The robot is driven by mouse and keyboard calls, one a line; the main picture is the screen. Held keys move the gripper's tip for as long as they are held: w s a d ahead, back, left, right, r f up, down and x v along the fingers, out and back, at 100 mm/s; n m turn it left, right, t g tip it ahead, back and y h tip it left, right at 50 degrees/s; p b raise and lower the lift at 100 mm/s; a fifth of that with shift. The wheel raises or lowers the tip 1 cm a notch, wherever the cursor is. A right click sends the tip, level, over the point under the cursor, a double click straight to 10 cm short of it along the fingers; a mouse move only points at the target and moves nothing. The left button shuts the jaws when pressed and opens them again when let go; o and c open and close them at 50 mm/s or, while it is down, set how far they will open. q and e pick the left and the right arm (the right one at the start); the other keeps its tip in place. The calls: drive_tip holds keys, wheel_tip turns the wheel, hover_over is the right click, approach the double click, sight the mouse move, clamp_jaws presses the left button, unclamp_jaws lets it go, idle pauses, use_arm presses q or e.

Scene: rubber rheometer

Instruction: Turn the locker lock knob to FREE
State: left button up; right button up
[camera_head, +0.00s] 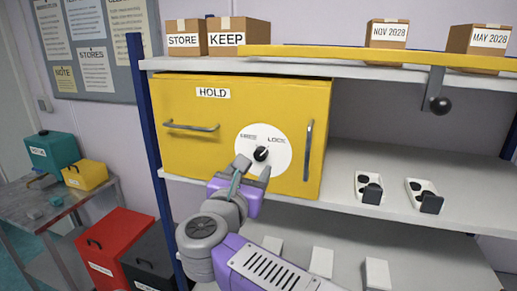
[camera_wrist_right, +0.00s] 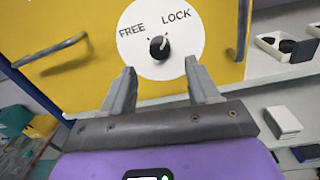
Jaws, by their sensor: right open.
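The yellow locker (camera_head: 182,145), labelled HOLD, sits on the upper shelf with its front shut. Its round white dial plate (camera_head: 279,159) reads FREE at the left and LOCK at the right. The black knob (camera_head: 261,154) is at the plate's middle; it also shows in the wrist view (camera_wrist_right: 159,47). Its pale pointer mark is toward LOCK. My right gripper (camera_head: 253,167) is open and empty in front of and just below the knob. In the wrist view its fingers (camera_wrist_right: 162,73) stand apart, left and right of the knob, not closed on it. My left gripper is out of view.
Two grey handles, one horizontal (camera_head: 192,127) and one vertical (camera_head: 309,150), flank the plate. A yellow bar (camera_head: 350,52) with a hanging black ball (camera_head: 440,105) is above. Small white trays (camera_head: 368,187) sit at right. A blue post (camera_head: 150,130) stands at left.

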sight(259, 156)
drive_tip(key=p+x, duration=0.1)
drive_tip(key=x, duration=0.6)
drive_tip(key=shift+p, duration=0.3)
drive_tip(key=c, duration=1)
drive_tip(key=shift+c, duration=0.2)
